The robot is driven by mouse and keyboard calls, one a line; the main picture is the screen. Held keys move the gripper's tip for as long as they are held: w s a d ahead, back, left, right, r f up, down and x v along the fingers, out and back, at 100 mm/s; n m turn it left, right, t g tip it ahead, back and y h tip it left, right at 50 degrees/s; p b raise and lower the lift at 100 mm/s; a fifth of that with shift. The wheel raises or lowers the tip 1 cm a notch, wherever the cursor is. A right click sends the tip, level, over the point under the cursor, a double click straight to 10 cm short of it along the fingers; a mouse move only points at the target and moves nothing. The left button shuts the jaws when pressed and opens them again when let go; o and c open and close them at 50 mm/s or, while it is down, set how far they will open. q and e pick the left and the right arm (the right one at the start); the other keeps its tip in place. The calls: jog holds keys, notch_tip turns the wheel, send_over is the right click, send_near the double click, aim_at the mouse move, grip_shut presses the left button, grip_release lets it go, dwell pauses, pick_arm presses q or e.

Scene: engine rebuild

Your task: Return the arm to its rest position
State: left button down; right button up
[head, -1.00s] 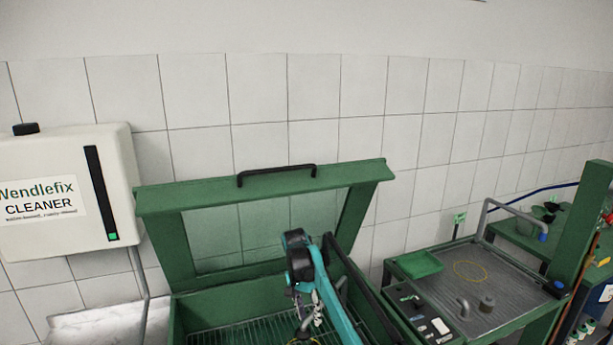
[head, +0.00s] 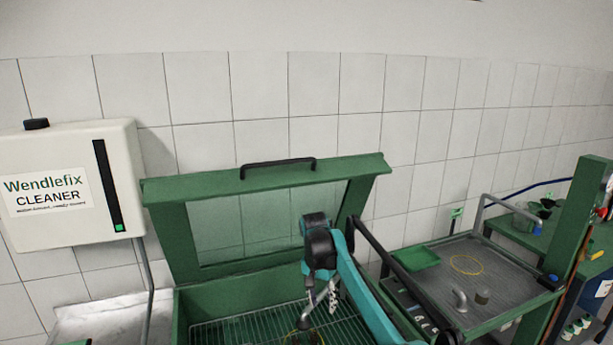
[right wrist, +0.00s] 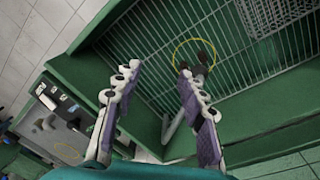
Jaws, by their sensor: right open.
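My right arm, teal with a black wrist, reaches into the open green washer (head: 228,301) in the head view. My right gripper (head: 321,304) hangs over the washer's wire grid (head: 250,328). In the right wrist view the two fingers of the gripper (right wrist: 158,75) are spread apart with nothing between them. A yellow ring (right wrist: 176,52) lies on the grid beyond the right finger, with a dark part (right wrist: 205,60) at its edge. My left gripper is in neither view.
The washer's raised lid (head: 161,225) with a black handle stands behind my arm. A white cleaner box (head: 70,185) hangs at the left. At the right, a bench holds a green tray (head: 415,258) and another yellow ring (head: 467,272). A green post (head: 578,225) stands at far right.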

jog(key=s+d+r+n+t+b, duration=0.1)
jog(key=s+d+r, duration=0.15)
jog(key=s, duration=0.35)
jog(key=s+d+r+n+t+y, duration=0.1)
jog(key=s+d+r, duration=0.1)
jog(key=s+d, duration=0.3)
jog(key=s+d+r+n+t+b, duration=0.1)
jog(key=s+d+r+t, duration=0.1)
jog(key=s, duration=0.4)
jog(key=s+d+f+n+t, duration=0.1)
jog(key=s+d+f, duration=0.1)
jog(key=s+f, duration=0.3)
jog(key=s+d+f+n+t, duration=0.1)
jog(key=s+f, duration=0.4)
jog(key=s, duration=0.7)
jog(key=shift+s+d+n+t+b, duration=0.3)
jog(key=shift+s+d+n+t, duration=0.1)
jog(key=shift+t, duration=0.2)
